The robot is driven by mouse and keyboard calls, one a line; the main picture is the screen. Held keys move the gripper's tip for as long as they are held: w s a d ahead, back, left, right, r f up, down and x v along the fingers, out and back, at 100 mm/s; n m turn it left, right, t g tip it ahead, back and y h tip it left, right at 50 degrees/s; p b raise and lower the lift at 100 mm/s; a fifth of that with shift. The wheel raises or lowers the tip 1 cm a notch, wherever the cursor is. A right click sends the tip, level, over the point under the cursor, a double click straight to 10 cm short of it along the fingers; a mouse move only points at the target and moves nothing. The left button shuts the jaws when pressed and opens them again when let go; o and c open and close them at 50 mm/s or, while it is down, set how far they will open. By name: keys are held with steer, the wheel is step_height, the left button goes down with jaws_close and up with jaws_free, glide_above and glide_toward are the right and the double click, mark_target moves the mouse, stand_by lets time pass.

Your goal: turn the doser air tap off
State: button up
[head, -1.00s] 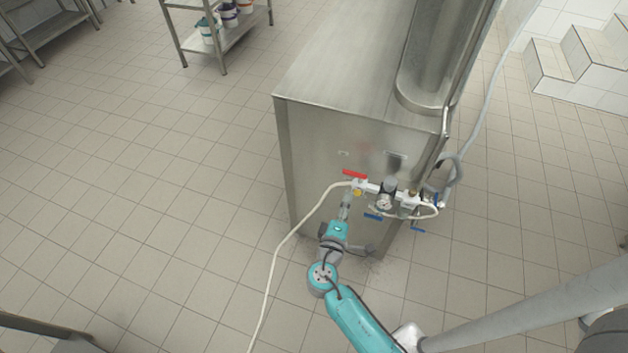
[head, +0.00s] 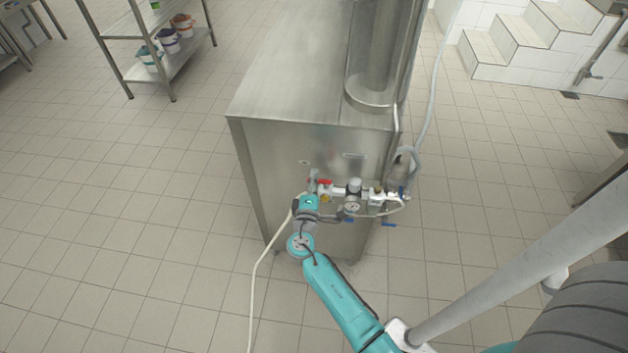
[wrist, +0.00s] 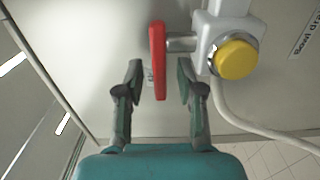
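The gripper is empty.
The steel machine cabinet (head: 290,85) bears a gauge (head: 352,206) and blue-handled taps (head: 389,224) right of the red handle. A pale hose (head: 254,300) hangs to the floor. A shelf with buckets (head: 168,42) stands far left. The tiled floor at left is clear.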

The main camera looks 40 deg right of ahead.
steer(key=shift+d, duration=0.1)
jaws_close()
steer(key=shift+s+n+t+y, duration=0.1)
steer(key=shift+n+t+y, duration=0.2)
steer(key=shift+t, duration=0.1)
steer(key=shift+s+a+f+n+t+y, duration=0.1)
steer(key=shift+s+a+n+t+y, duration=0.3)
steer(key=shift+n+t+y, duration=1.25)
steer(key=shift+s+a+r+n+t+y, duration=0.1)
steer(key=shift+s+n+t+y, duration=0.4)
steer(key=shift+n+y, duration=2.35)
steer(key=shift+s+a+f+n+t+y, duration=0.15)
steer(key=shift+s+n+t+y, duration=0.7)
steer(key=shift+y, duration=2.55)
steer(key=shift+w+n+y, duration=0.1)
steer(key=shift+n+y, duration=0.2)
steer(key=shift+n, duration=0.05)
